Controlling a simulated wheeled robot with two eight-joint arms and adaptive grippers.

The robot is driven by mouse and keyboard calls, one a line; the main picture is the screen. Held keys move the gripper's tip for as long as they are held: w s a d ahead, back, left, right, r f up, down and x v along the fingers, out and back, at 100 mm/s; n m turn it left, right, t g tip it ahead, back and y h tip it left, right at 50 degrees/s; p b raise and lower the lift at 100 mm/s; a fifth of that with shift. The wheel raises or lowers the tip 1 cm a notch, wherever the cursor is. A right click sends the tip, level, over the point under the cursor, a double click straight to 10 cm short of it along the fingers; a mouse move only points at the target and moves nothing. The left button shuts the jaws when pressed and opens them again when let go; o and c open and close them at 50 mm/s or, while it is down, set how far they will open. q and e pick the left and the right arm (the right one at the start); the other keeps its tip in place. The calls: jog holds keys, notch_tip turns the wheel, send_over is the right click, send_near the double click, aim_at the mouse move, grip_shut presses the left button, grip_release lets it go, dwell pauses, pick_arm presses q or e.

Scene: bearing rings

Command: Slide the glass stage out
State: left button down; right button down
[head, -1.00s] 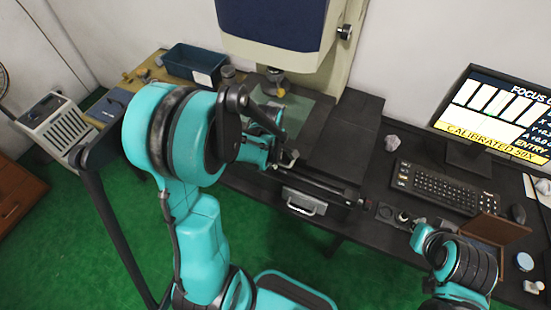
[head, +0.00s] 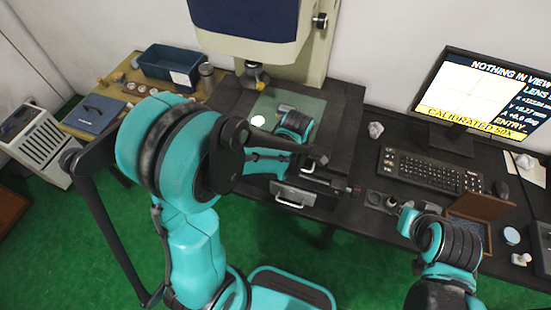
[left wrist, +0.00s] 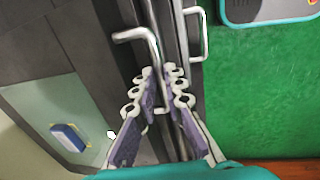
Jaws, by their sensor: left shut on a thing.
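The greenish glass stage (head: 262,104) lies under the head of the tall measuring machine (head: 252,22), with a bright white spot on it. My left arm covers part of the stage. In the left wrist view, the glass (left wrist: 42,100) is at lower left with a small blue block (left wrist: 68,137) over it. My left gripper (left wrist: 160,75) is shut on a bent metal handle (left wrist: 136,34) at the stage's front. Its fingertips are hidden behind my arm in the head view.
A second handle (head: 290,204) is on the front just below; it also shows in the left wrist view (left wrist: 203,35). The keyboard (head: 431,171), monitor (head: 485,100) and open brown box (head: 480,207) are to the right. A blue bin (head: 168,66) is at left. Green floor lies in front.

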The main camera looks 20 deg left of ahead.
pick_arm(q)
jog(key=d, duration=1.1)
jog(key=shift+w+d+b, duration=0.15)
jog(key=shift+d+b, duration=0.25)
jog(key=shift+b, duration=0.05)
jog(key=c, duration=1.6)
grip_release()
jog(key=shift+d, duration=0.1)
jog(key=r, duration=0.4)
jog(key=s+r, duration=0.1)
jog(key=r, duration=0.3)
jog(key=s+r, duration=0.1)
jog(key=r, duration=0.2)
jog(key=shift+r, duration=0.4)
